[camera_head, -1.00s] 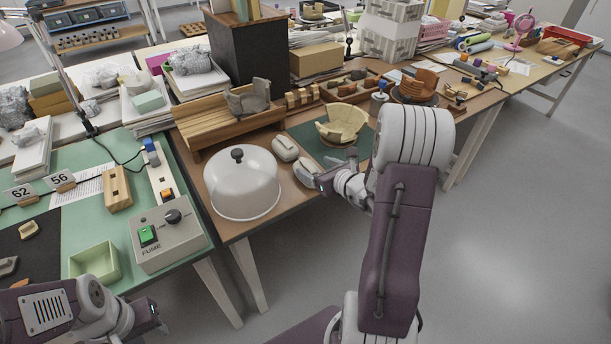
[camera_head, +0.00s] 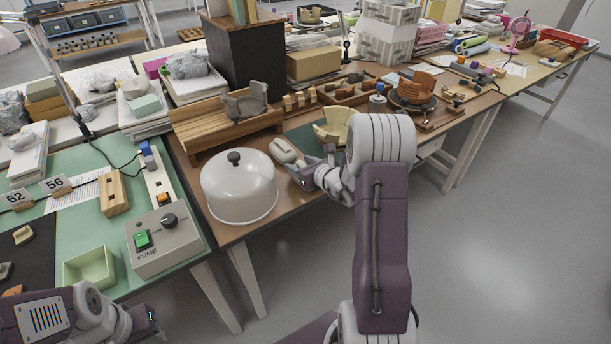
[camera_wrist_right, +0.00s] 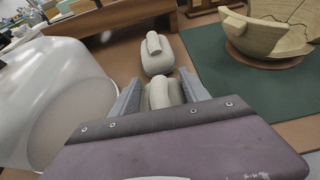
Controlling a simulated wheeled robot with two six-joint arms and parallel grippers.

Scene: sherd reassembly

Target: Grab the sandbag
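Two pale grey-beige sandbags lie beside the white dome on the brown table. The farther sandbag (camera_head: 283,150) is clear of my gripper; it also shows in the right wrist view (camera_wrist_right: 157,56), with a raised roll on top. The nearer sandbag (camera_wrist_right: 163,93) sits between the fingers of my right gripper (camera_wrist_right: 158,82), its near part hidden by the gripper body. The fingers stand apart on either side of it, and no firm grip shows. In the head view my right gripper (camera_head: 308,172) mostly covers this bag. My left gripper (camera_head: 152,318) is at the lower left, its fingers unclear.
The white dome (camera_head: 238,190) stands close left of my right gripper. A partly rebuilt pale bowl (camera_wrist_right: 262,35) rests on a green mat (camera_wrist_right: 217,75) to the right. A wooden rack (camera_head: 215,125) with a grey sherd lies behind. A fume control box (camera_head: 165,240) is on the left table.

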